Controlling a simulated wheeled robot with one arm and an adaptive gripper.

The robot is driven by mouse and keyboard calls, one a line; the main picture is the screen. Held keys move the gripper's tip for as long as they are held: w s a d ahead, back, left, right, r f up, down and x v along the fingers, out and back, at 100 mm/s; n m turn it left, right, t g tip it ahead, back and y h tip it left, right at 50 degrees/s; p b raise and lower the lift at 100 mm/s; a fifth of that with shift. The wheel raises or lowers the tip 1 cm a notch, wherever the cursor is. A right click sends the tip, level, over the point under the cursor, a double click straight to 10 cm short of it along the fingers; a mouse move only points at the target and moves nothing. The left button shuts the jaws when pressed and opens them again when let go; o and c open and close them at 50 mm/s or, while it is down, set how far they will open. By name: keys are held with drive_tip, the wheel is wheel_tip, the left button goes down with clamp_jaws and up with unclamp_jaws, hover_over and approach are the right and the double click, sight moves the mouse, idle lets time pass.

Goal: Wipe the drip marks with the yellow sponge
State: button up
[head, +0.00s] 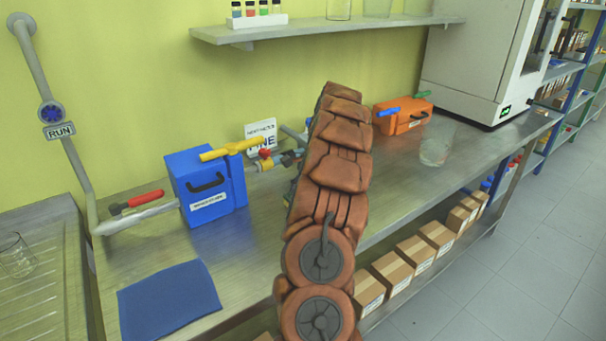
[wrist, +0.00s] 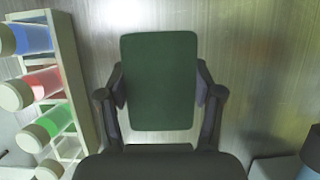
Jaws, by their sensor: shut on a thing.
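In the wrist view my gripper (wrist: 160,88) is shut on a flat rectangular block with a dark green face (wrist: 160,55). A finger presses on each of its long sides. No yellow shows on it, so I cannot tell if it is the yellow sponge with its green side toward the camera. The block is over a brushed metal surface (wrist: 255,75); I cannot tell if it touches. In the head view my arm hides the gripper and the block. I cannot make out any drip marks in either view.
A white rack (wrist: 70,60) of colored vials stands close left of my gripper. On the bench (head: 400,170) are a blue box (head: 205,190) with a yellow handle, an orange case (head: 402,118), a blue cloth (head: 168,300) and a clear glass vessel (head: 434,150). A shelf (head: 320,30) overhangs behind.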

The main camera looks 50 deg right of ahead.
wheel_tip(320, 180, up, 2)
drive_tip(key=shift+r, duration=0.1)
drive_tip(key=shift+a+r, duration=0.15)
drive_tip(key=shift+r, duration=0.2)
drive_tip(key=shift+r+p, duration=1.25)
drive_tip(key=shift+r, duration=1.25)
drive_tip(key=shift+w+a, duration=0.1)
